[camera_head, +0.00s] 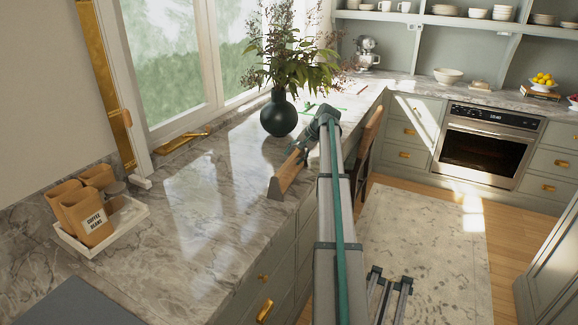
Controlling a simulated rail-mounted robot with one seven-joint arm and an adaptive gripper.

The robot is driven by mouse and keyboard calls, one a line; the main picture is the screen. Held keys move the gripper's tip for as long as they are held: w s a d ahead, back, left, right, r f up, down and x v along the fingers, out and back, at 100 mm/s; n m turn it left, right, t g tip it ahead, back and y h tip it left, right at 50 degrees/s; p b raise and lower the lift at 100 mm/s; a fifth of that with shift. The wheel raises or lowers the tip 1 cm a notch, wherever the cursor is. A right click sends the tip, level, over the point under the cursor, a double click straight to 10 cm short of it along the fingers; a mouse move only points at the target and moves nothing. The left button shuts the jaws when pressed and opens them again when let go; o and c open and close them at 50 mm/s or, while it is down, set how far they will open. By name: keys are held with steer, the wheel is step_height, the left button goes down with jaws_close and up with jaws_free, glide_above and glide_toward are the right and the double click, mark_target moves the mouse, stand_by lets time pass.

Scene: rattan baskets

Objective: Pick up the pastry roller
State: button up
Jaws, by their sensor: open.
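A wooden tool with a dark grey end (289,173) is at the front edge of the marble counter, just left of my arm. It may be the pastry roller, but I cannot tell for sure. My gripper (299,152) is at the far end of my arm, right over the upper end of this wooden tool. I cannot make out whether its fingers touch the tool. The gripper is open. Part of the tool's upper end is hidden by the gripper.
A dark vase with a leafy plant (279,117) stands on the counter just behind my gripper. A white tray (75,245) with coffee bean containers is at the left. A wooden chair (369,135) is right of my arm. The middle of the counter (200,205) is clear.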

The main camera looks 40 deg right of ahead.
mark_target(290, 159)
steer(key=shift+p+x, duration=0.75)
steer(key=shift+x, duration=1.5)
steer(key=shift+d, duration=0.1)
jaws_close()
